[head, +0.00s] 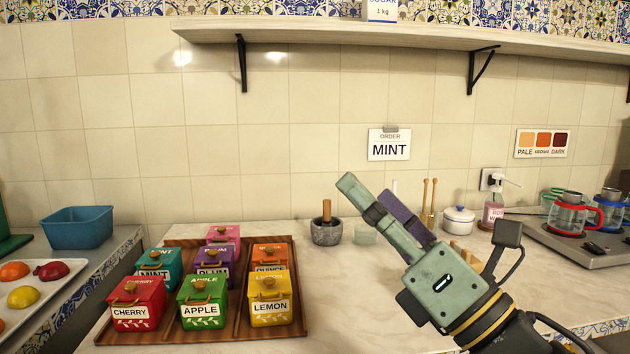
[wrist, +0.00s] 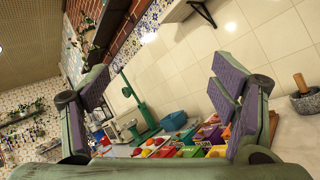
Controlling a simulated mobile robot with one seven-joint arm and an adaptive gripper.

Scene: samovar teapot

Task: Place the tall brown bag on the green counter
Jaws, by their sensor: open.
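I see no tall brown bag in either view, and I cannot make out a green counter. My gripper (head: 368,192) is raised in front of the tiled wall in the head view, pointing up and to the left. In the wrist view its two purple-padded fingers (wrist: 160,88) stand wide apart with nothing between them. The gripper is open and empty.
A wooden tray (head: 206,338) of several coloured lidded boxes stands on the pale counter (head: 365,325). A mortar (head: 326,232), a white pot (head: 458,221) and glass teapots (head: 568,214) stand behind. A shelf (head: 330,38) runs above. A blue bin (head: 77,228) is left.

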